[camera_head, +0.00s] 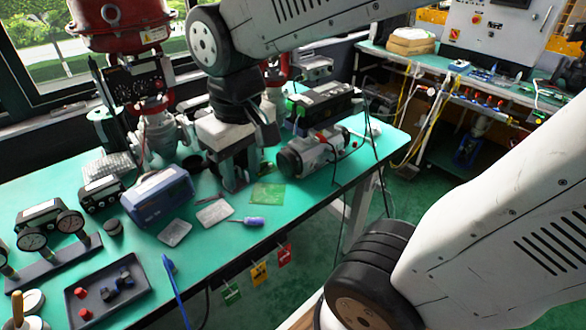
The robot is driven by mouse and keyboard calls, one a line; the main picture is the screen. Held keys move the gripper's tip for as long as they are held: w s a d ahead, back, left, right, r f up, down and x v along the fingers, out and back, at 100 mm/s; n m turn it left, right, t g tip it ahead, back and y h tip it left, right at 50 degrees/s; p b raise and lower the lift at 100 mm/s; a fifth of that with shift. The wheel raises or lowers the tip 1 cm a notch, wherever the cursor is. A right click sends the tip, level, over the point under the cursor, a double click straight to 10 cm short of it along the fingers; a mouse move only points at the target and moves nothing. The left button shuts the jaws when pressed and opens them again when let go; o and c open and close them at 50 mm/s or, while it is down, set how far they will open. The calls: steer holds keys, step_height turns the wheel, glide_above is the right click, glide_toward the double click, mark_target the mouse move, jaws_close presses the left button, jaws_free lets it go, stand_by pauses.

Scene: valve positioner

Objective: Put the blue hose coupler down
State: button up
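My gripper (232,184) points down over the middle of the green bench, near the blue box-shaped instrument. Its fingers are dark and small in this view, so I cannot tell whether they are open or shut, or whether anything is between them. I see no blue hose coupler for certain in the gripper. Small dark-blue fittings (123,281) lie in a dark tray (137,302) at the front left; I cannot tell whether one is the coupler. Red fittings (81,292) lie in the same tray.
The blue instrument (158,194) stands left of my gripper, with a blue-handled screwdriver (252,221) in front. A grey cylindrical actuator (312,153) stands to the right. Gauges (70,222) stand at left. A red-topped valve (120,25) stands behind. The bench's front centre has clear space.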

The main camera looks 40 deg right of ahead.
steer(key=s+d+r+m, duration=0.1)
steer(key=s+d, duration=0.3)
steer(key=s, duration=0.4)
steer(key=shift+s+r, duration=0.15)
steer(key=shift+r, duration=0.2)
